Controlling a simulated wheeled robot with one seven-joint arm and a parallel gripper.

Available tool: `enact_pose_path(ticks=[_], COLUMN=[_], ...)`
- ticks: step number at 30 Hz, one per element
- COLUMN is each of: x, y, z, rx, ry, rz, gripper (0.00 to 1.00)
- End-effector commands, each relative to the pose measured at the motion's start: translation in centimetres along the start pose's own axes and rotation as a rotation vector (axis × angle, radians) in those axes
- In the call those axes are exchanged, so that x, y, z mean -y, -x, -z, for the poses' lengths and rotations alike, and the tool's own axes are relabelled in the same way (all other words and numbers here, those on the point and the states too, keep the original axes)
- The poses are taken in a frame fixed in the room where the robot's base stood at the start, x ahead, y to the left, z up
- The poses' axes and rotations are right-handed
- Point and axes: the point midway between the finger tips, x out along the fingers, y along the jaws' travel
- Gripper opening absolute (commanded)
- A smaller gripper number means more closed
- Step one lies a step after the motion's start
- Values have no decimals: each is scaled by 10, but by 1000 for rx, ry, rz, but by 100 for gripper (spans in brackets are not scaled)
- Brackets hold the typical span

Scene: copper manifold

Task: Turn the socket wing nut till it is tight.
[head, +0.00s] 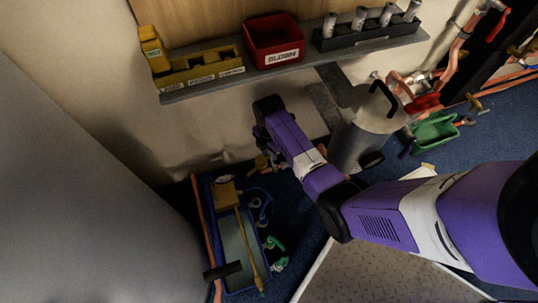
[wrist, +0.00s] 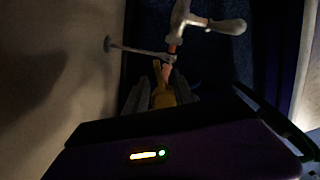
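In the dark wrist view, a yellow piece with a narrow upright wing, apparently the socket wing nut (wrist: 162,97), sits at the lower end of a copper pipe (wrist: 172,48). My gripper (wrist: 160,88) has its grey fingers apart, one on each side of the yellow piece. I cannot tell whether they touch it. In the head view a small yellow part (head: 261,163) shows low by the wall, beside my forearm. The fingertips are hidden there behind my arm.
A pale tap with a lever (wrist: 205,22) stands above the pipe, and a thin bracket (wrist: 138,50) ties it to the wall. A grey cylinder (head: 365,143) stands right of my forearm. A blue-edged tray (head: 237,253) lies lower left. A shelf (head: 295,62) holds bins above.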

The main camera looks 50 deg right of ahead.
Motion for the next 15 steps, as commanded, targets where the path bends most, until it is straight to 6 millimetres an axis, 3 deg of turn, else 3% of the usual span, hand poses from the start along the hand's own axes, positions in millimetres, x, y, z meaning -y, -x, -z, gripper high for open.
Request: enact_pose_path(ticks=[10,15], x=[0,0], y=[-5,-5], z=[0,0], rx=[0,0], ry=[-1,-1], rz=[0,0], gripper=[31,0])
